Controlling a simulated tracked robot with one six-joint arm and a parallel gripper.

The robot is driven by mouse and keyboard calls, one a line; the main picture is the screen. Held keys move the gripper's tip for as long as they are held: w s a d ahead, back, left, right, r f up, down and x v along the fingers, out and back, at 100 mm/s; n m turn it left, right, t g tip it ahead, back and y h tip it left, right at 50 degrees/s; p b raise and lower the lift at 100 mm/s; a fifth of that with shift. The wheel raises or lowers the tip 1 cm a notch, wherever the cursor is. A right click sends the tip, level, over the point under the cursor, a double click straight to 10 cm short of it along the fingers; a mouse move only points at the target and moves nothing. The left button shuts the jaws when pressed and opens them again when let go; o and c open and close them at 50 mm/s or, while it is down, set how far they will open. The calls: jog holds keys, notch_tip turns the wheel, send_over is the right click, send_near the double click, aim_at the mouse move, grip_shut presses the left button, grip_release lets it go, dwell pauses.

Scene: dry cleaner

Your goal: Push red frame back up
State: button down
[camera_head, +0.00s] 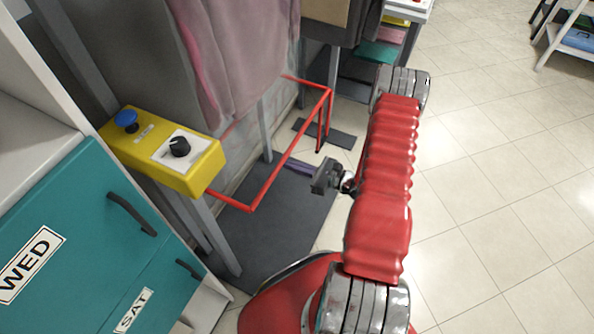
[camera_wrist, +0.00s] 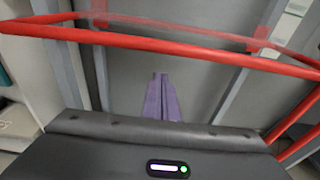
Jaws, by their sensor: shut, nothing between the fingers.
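The red frame (camera_head: 273,179) is a thin tubular loop sticking out from the grey machine beside the hanging clothes, roughly level. In the wrist view, its front bar (camera_wrist: 150,40) crosses the upper part of the picture. My gripper (camera_head: 290,163) points left toward the frame, its purple fingers closed together and empty. In the wrist view, the fingertips (camera_wrist: 160,76) show below the front bar in the picture. The fingertips look close to the bar in the head view, but I cannot tell whether they touch it.
A yellow control box (camera_head: 190,174) with a blue button and black knob sits left of the frame. Teal drawers (camera_head: 85,235) stand at the left. Pinkish garments (camera_head: 245,60) hang above the frame. A dark mat (camera_head: 290,215) lies below.

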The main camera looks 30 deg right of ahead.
jog(key=shift+s+d+r, duration=0.1)
jog(key=shift+s+r, duration=0.05)
jog(key=shift+r, duration=0.6)
jog(key=shift+s+d+r, duration=0.1)
jog(key=shift+r, duration=0.6)
